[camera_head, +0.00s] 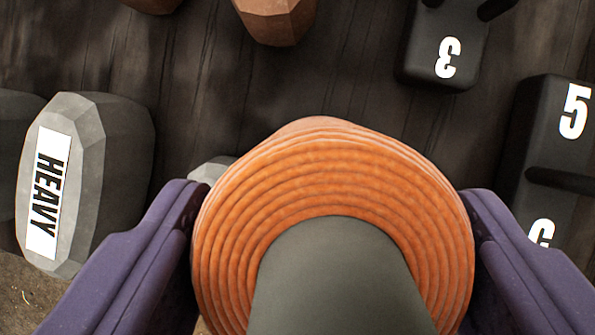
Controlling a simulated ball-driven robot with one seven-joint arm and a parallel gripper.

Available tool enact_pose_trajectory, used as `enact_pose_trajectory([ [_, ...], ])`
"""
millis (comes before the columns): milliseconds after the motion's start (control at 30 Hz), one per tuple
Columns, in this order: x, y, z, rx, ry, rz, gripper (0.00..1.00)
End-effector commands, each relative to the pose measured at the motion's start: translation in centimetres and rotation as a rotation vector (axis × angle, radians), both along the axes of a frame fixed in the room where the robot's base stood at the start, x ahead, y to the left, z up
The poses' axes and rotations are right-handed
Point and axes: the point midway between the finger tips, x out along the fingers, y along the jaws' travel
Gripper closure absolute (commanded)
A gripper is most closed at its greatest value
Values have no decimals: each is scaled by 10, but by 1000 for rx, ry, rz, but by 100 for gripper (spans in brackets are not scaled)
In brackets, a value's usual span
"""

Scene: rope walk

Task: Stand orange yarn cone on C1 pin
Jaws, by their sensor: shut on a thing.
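The orange yarn cone (330,170) fills the lower middle of the head camera view, with its ridged orange windings around a dark grey-green core (335,280). My gripper (333,215) has its two purple fingers on the left and right sides of the cone and is shut on it. The cone hides what lies directly beneath and behind it. No C1 pin can be made out in this view.
A grey weight labelled HEAVY (85,185) stands at left. Black blocks marked 3 (440,45) and 5 (545,150) are at right. A brown faceted object (275,20) is at the top. Dark wooden boards (215,100) show between them.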

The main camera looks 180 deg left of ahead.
Motion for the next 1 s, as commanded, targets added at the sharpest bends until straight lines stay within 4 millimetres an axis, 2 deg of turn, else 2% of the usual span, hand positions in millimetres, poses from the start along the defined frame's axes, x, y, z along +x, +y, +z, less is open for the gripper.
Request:
enact_pose_trajectory([
  [267, 0, -1, -38, 0, 0, -2, 80],
  [633, 1, 0, -41, 0, -2, 0, 80],
  [667, 1, 0, -40, -1, -1, 0, 18],
  [700, 1, 0, -40, 0, -1, 0, 9],
  [733, 1, 0, -40, 0, -1, 0, 2],
  [767, 1, 0, -40, 0, -1, 0, 0],
  [1000, 1, 0, -37, 1, -1, -1, 0],
])
